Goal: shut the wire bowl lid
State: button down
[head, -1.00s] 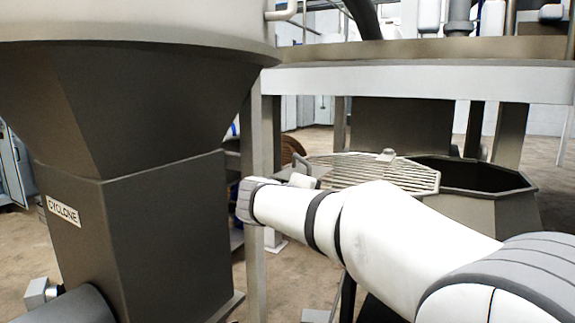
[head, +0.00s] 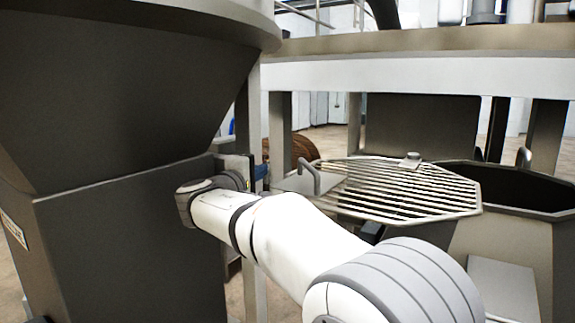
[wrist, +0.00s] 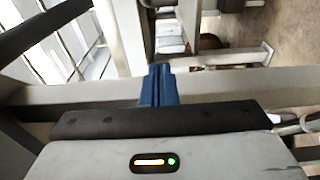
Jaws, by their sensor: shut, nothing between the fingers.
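The wire bowl lid (head: 405,192) is a flat grille of parallel bars with a bent handle (head: 314,177) at its left end. It lies out to the left of the bowl (head: 545,213), roughly level, with its right edge by the bowl's left rim. The bowl's dark mouth is uncovered. My gripper shows in the wrist view as two blue fingers (wrist: 158,85) pressed together, with nothing between them. In the head view my arm reaches left, and the fingers are mostly hidden beyond the wrist, left of the lid handle.
A large dark cyclone hopper (head: 120,240) stands close on the left, near my wrist. A steel frame beam (head: 420,77) crosses above the lid and bowl, with upright posts below it. A brown round object (head: 290,153) stands behind the lid handle.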

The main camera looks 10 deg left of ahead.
aim_at(289, 177)
jog(key=w+d+p, duration=0.1)
jog(key=w+d, duration=0.1)
jog(key=w+d+p, duration=0.1)
jog(key=w, duration=0.2)
jog(key=w+d+p, duration=0.2)
jog(key=shift+w+d+r, duration=0.1)
jog(key=shift+w+d, duration=0.1)
jog(key=shift+d, duration=0.15)
jog(key=shift+s, duration=0.1)
